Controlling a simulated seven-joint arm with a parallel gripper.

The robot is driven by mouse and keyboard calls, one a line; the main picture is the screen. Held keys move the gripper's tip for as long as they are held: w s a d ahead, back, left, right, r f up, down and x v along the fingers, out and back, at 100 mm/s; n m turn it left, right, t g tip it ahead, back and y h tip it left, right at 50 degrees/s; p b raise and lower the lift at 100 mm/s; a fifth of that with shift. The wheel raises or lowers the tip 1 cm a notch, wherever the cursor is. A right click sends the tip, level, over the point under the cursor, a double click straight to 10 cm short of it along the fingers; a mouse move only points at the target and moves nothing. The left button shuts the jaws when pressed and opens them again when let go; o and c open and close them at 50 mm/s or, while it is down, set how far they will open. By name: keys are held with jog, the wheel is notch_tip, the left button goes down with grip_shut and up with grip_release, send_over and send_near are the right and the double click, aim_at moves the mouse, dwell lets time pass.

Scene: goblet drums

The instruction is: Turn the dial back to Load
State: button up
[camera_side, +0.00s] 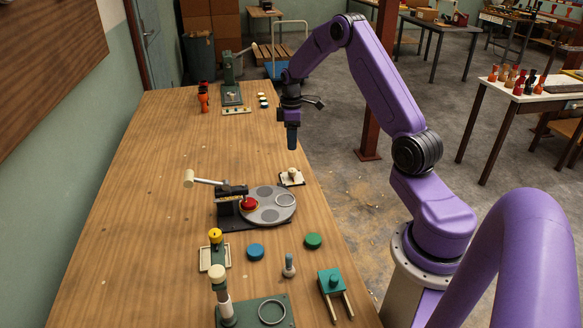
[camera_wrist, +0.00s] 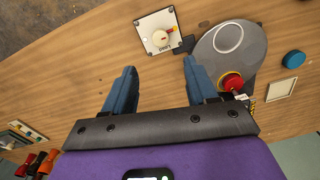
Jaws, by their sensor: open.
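The dial (camera_wrist: 160,38) is a cream knob on a square white plate, with an orange mark on its right side in the wrist view. A dark label runs along the plate's lower edge, too small to read surely. In the side view the dial (camera_side: 292,175) sits near the table's right edge, beside the grey turntable. My gripper (camera_side: 292,145) hangs fingers-down above and beyond the dial, apart from it. In the wrist view my gripper (camera_wrist: 160,68) has its two blue fingers spread and empty, with the dial ahead of the gap between them.
Blue (camera_side: 255,251) and green (camera_side: 313,241) discs lie nearer. Bare table (camera_side: 150,160) lies to the left.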

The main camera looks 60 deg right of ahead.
aim_at(291, 169)
jog(key=f, duration=1.1)
jog(key=shift+s+a+f, duration=0.1)
jog(key=shift+a+f, duration=0.1)
jog(key=c, duration=1.1)
